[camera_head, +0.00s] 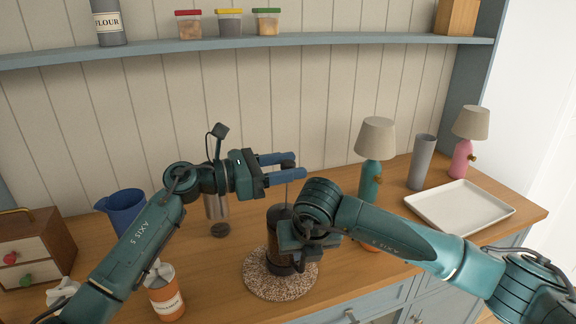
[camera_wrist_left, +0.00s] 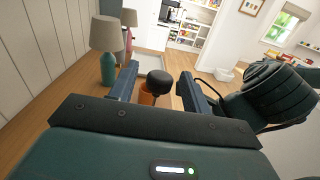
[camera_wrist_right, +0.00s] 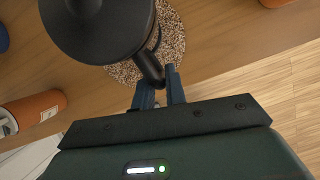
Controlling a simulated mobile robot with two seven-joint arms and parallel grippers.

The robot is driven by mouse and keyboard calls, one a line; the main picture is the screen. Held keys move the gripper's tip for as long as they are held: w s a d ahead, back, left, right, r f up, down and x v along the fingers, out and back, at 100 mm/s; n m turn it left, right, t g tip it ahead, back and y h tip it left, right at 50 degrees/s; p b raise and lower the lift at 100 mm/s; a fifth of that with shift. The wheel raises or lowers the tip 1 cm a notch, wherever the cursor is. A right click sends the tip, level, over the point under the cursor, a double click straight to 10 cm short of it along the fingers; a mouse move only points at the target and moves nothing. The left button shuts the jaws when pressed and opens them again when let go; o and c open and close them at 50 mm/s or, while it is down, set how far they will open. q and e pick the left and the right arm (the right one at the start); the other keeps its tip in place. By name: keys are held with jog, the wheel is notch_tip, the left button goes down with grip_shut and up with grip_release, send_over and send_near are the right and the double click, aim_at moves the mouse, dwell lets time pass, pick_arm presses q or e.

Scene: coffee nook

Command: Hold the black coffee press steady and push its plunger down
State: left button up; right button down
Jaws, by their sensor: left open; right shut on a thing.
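The black coffee press (camera_head: 280,218) stands upright on a round speckled mat (camera_head: 254,283), partly hidden by my right arm. Its thin plunger rod rises well above the lid to a black knob (camera_head: 288,160). My left gripper (camera_head: 297,166) is open at knob height, with its blue fingers on either side of the knob. In the left wrist view the knob (camera_wrist_left: 159,82) sits between the spread fingers, apparently clear of both. In the right wrist view my right gripper (camera_wrist_right: 159,90) is shut on the press's black handle (camera_wrist_right: 150,66); the press's round top (camera_wrist_right: 95,28) fills the upper left.
A teal lamp (camera_head: 374,145), grey vase (camera_head: 422,162), pink lamp (camera_head: 466,140) and white tray (camera_head: 460,208) are right. A shelf (camera_head: 330,40) runs above.

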pick_arm(q)
jog(key=shift+d, duration=0.2)
grip_shut()
dwell(0.5)
